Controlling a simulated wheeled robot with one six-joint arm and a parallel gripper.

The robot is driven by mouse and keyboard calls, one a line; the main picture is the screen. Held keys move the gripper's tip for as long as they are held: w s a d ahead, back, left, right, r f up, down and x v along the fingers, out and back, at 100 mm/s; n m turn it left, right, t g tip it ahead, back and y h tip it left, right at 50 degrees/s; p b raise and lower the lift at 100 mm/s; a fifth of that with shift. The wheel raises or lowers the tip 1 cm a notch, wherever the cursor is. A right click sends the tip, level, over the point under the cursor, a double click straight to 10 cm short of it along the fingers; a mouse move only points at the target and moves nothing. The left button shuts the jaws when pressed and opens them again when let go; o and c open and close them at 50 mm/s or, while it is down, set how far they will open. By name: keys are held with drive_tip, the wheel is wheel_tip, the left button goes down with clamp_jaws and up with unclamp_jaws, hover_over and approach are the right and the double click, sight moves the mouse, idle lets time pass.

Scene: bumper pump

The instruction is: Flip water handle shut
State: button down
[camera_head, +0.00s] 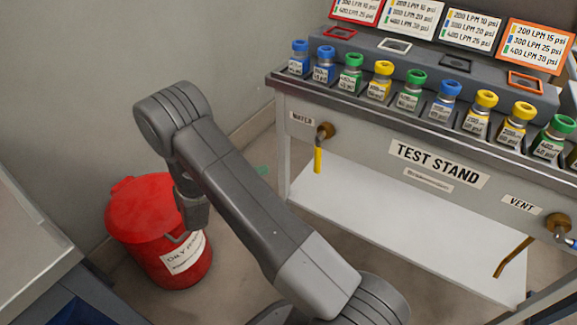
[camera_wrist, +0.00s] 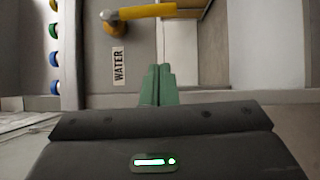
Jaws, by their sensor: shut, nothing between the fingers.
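The yellow water handle (camera_head: 318,160) hangs straight down from its brass valve (camera_head: 325,131) on the test stand's front, beside the WATER label (camera_head: 302,119). In the wrist view the yellow handle (camera_wrist: 150,12) lies across the top, running right from the valve (camera_wrist: 122,25), and the WATER label (camera_wrist: 118,66) is below it. My gripper (camera_wrist: 157,84) shows there with its green fingers shut and empty, apart from the handle. In the head view my arm hides most of the gripper; a small green bit shows left of the stand.
The test stand (camera_head: 350,125) carries a row of bottles with coloured caps and a VENT valve (camera_head: 557,225) at right. A red bin (camera_head: 150,225) stands on the floor behind my arm. A grey cabinet (camera_head: 35,240) is at left. Space under the stand's front panel is open.

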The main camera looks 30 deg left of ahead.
sight(318, 159)
drive_tip(key=s+d+b+x, duration=0.1)
drive_tip(key=d+b+x, duration=0.1)
drive_tip(key=x, duration=1)
drive_tip(key=shift+s+d, duration=0.15)
drive_tip(key=shift+d, duration=0.2)
drive_tip(key=shift+d+f+b, duration=0.15)
drive_tip(key=shift+b, duration=0.2)
